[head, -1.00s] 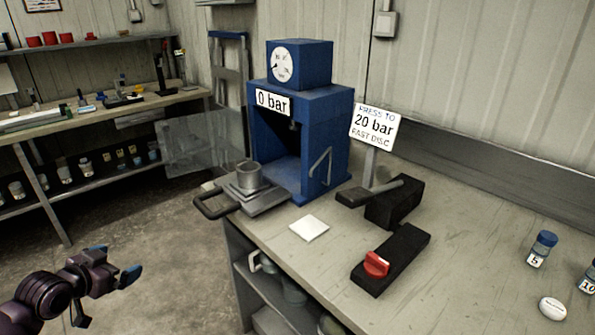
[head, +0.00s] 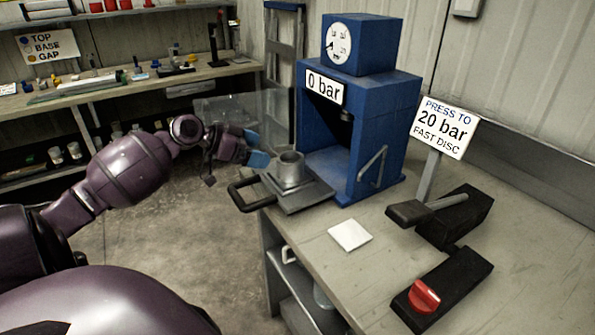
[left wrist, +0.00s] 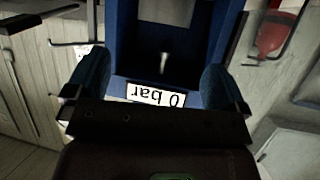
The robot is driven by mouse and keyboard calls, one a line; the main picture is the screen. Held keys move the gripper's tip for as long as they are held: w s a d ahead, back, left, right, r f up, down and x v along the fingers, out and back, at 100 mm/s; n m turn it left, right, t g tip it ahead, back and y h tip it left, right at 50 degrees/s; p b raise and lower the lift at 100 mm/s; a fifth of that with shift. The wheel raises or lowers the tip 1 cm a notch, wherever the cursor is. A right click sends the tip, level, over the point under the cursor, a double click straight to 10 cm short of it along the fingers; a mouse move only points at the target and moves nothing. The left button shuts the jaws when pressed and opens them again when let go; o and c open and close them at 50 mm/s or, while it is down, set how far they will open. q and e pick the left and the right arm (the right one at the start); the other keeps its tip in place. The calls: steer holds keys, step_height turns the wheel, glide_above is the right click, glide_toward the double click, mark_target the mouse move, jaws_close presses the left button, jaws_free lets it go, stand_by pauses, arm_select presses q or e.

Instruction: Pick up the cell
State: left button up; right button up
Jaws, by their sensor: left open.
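The cell appears to be the grey metal cylinder (head: 290,172), standing upright on a flat metal tray (head: 308,196) in front of the press. My left gripper (head: 256,149) is open, with blue fingertips just left of the cylinder and about level with its top; I see no contact. In the left wrist view my open left gripper (left wrist: 155,85) frames the blue press (left wrist: 180,30) and its upside-down "0 bar" sign (left wrist: 157,95). The cylinder cannot be made out in that view. My right gripper is not in view.
The blue press (head: 385,100) stands behind the tray, whose dark loop handle (head: 240,197) sticks out over the bench edge. A white square (head: 350,235), a lever block (head: 455,222) and a red-knob block (head: 445,285) lie on the bench. A sign (head: 445,126) stands at right.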

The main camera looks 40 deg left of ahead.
mark_target(300, 158)
arm_select(q)
steer(key=x, duration=0.4)
steer(key=shift+w+f, duration=0.15)
steer(key=shift+w+d+f, duration=0.15)
steer(key=shift+w, duration=0.15)
steer(key=b+x, duration=0.1)
steer(key=x, duration=0.3)
steer(key=shift+f, duration=0.15)
steer(key=shift+w+d+f, duration=0.1)
steer(key=shift+w+f, duration=0.15)
steer(key=shift+w, duration=0.25)
steer(key=c, duration=1.7)
steer(key=shift+r, duration=0.2)
steer(key=shift+c, duration=0.6)
